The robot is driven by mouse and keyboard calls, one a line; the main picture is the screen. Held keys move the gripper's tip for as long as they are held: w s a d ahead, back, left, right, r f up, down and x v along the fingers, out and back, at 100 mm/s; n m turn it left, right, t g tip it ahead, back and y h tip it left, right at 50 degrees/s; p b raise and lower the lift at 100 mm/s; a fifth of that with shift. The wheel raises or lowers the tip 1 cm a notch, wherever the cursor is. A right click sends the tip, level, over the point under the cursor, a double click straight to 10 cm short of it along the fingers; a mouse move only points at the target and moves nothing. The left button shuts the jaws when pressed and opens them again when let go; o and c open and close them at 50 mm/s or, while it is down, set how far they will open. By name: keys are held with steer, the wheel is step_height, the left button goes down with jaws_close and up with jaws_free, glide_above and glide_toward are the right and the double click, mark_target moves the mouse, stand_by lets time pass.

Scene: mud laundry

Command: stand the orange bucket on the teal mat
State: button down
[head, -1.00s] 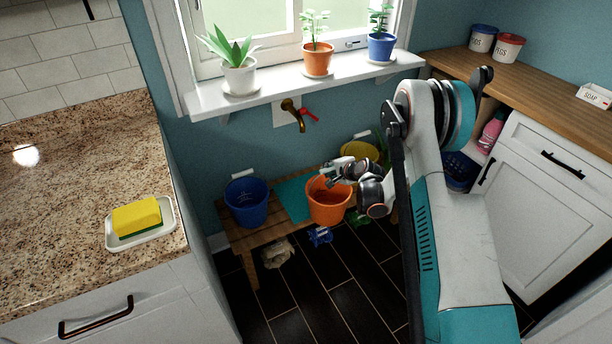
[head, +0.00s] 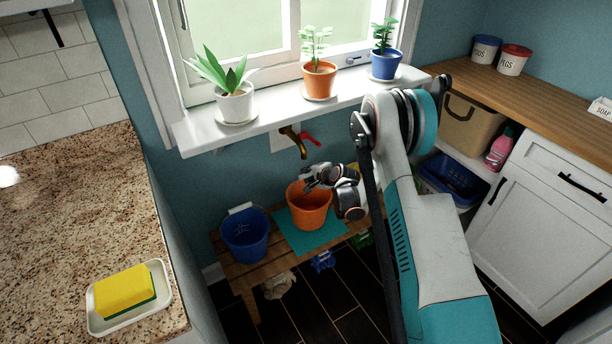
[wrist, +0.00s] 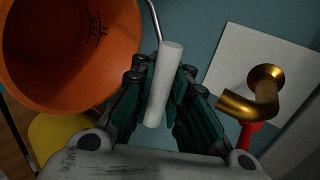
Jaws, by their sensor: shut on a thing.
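The orange bucket (head: 309,210) looks upright and hangs or stands over the back part of the teal mat (head: 316,242) on the wooden bench. I cannot tell whether its base touches the mat. My gripper (head: 311,178) is at the bucket's rim, shut on the pale grip of its handle. In the wrist view, my gripper's (wrist: 164,75) dark fingers close around that white grip (wrist: 157,98), and the orange bucket (wrist: 70,50) is at upper left with its inside showing. The front part of the mat is bare.
A blue bucket (head: 245,236) stands on the bench (head: 236,277) left of the mat. A brass tap (head: 293,138) sticks out of the wall close behind; it also shows in the wrist view (wrist: 250,105). A yellow thing (wrist: 62,140) shows at lower left there. Potted plants line the sill (head: 190,137) above.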

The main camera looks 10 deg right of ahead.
step_height(320, 180, down, 2)
steer(key=shift+f, duration=0.1)
steer(key=c, duration=2.1)
jaws_free()
steer(key=shift+f, duration=0.15)
steer(key=o, duration=0.6)
steer(key=shift+c, duration=0.2)
